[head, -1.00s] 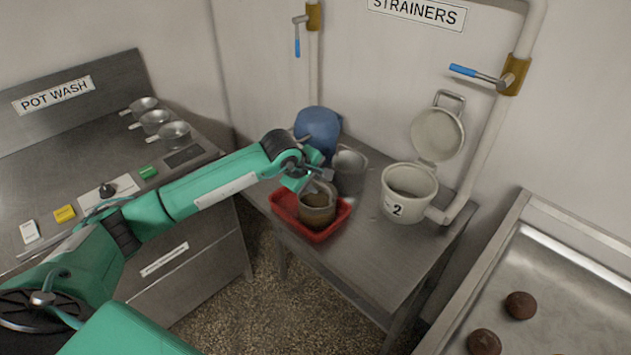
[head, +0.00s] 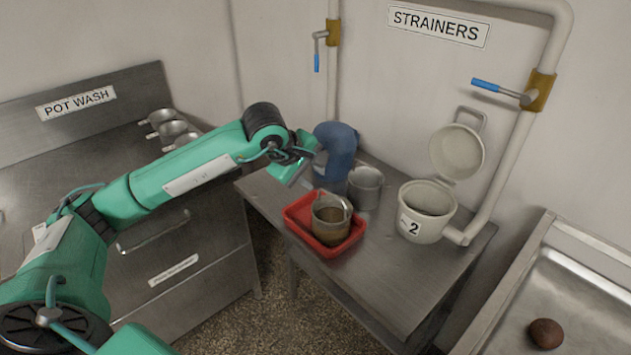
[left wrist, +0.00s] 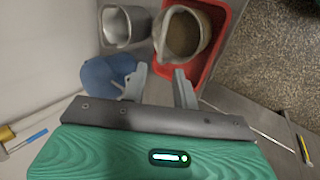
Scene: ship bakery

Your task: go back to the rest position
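My left gripper (head: 308,170) is raised above the back left of the table, a little to the left of a strainer basket (head: 331,224). In the left wrist view its two fingers (left wrist: 160,86) stand apart with nothing between them. My right gripper is in neither view.
A grey metal container (head: 364,190) and a blue object (head: 338,147) stand close to my left gripper. A white strainer pot marked 2 (head: 426,214), lid open, joins a wall pipe. Pot-wash counter (head: 60,150) is left; the table's front right is clear.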

